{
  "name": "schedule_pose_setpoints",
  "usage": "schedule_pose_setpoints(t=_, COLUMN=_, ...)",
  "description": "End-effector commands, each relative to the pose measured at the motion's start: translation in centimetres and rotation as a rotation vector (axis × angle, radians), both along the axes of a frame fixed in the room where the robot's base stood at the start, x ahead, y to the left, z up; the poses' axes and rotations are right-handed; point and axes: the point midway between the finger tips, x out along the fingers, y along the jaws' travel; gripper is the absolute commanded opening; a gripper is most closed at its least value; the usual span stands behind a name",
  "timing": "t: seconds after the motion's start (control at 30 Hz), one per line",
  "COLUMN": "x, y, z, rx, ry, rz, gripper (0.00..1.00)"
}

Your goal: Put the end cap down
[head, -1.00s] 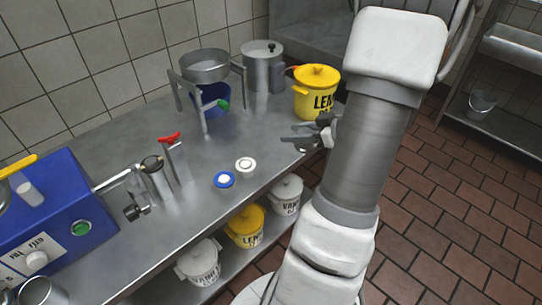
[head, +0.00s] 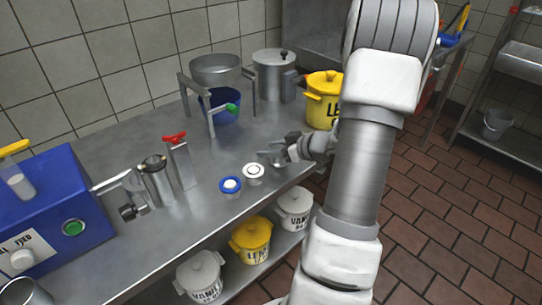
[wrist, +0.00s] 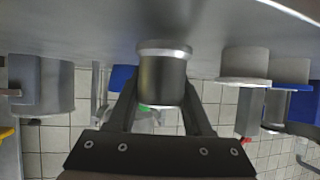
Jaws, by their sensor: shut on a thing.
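The end cap is a dark grey metal cylinder (wrist: 163,78) with a lighter rim, between my gripper's fingers (wrist: 165,105) in the wrist view. My gripper is shut on it. In the head view my gripper (head: 275,156) is low over the steel counter (head: 205,215), near its front edge, just right of the white ring piece (head: 253,171). The cap itself is hard to make out there. In the wrist view the cap's rim is close to the counter surface; I cannot tell whether it touches.
A blue-and-white round piece (head: 230,186) is left of the white ring. A yellow pot (head: 322,101) stands behind my gripper. A steel stand (head: 216,72) with a blue bucket (head: 221,105), a red-handled valve (head: 175,138) and a blue machine (head: 55,215) are further left.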

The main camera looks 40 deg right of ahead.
Motion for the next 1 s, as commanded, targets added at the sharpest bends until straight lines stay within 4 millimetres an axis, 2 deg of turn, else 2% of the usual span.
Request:
schedule_pose_setpoints(t=0.03, x=-0.01, y=0.00, z=-0.91, rx=0.001, ry=-0.001, rz=0.000, gripper=0.00)
schedule_pose_setpoints(t=0.43, x=-0.02, y=0.00, z=-1.19, rx=-0.001, ry=0.000, rz=0.000, gripper=0.00)
schedule_pose_setpoints(t=0.47, x=-0.03, y=-0.02, z=-1.13, rx=-0.001, ry=0.000, rz=0.000, gripper=0.56)
schedule_pose_setpoints(t=0.6, x=-0.05, y=-0.02, z=-1.11, rx=-0.001, ry=0.000, rz=0.000, gripper=0.81)
schedule_pose_setpoints(t=0.87, x=-0.05, y=-0.02, z=-1.08, rx=-0.001, ry=0.000, rz=0.000, gripper=0.81)
schedule_pose_setpoints(t=1.0, x=-0.44, y=-0.21, z=-0.39, rx=-0.002, ry=0.001, rz=-0.003, gripper=0.81)
